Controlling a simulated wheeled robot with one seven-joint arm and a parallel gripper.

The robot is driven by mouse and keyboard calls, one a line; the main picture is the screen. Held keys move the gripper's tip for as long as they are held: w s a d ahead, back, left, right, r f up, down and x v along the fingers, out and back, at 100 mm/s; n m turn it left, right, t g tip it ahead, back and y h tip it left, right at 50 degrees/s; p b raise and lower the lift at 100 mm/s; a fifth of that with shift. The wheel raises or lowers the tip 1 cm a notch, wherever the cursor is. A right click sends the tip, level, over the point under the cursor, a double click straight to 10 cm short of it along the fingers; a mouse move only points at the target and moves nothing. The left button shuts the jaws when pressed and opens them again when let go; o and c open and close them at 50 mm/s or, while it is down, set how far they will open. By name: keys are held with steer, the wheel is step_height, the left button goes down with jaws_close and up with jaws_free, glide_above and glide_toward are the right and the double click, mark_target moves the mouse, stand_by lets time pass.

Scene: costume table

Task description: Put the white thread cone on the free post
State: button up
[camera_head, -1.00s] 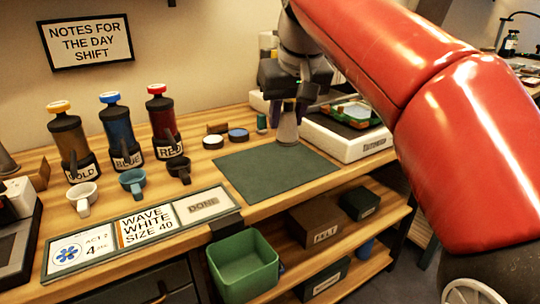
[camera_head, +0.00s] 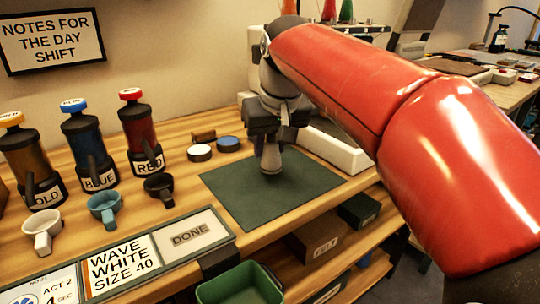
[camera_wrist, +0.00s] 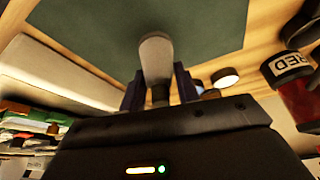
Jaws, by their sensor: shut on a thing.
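My gripper (camera_head: 272,128) is shut on a pale grey-white thread cone (camera_head: 270,158) over the back part of the dark green mat (camera_head: 245,195). The cone hangs below the jaws, roughly upright; I cannot tell whether its base touches the mat. In the wrist view the cone (camera_wrist: 156,55) sticks out from between the two dark fingers of the gripper (camera_wrist: 159,90). At the top of the head view, red (camera_head: 329,10), green (camera_head: 346,10) and orange-red (camera_head: 289,7) cones stand in a row at the back. A free post cannot be made out clearly.
My red arm covers much of the right side. Gold, blue (camera_head: 88,145) and red (camera_head: 139,130) bottles stand left with small cups in front. Two round tins (camera_head: 200,152) lie behind the mat. A white sewing machine (camera_head: 420,15) stands behind my arm. The mat's front is clear.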

steer(key=shift+f, duration=1)
steer(key=shift+f, duration=0.15)
steer(key=o, duration=1)
steer(key=shift+c, duration=0.2)
steer(key=p+v, duration=0.1)
steer(key=v, duration=1.1)
steer(key=shift+p, duration=0.35)
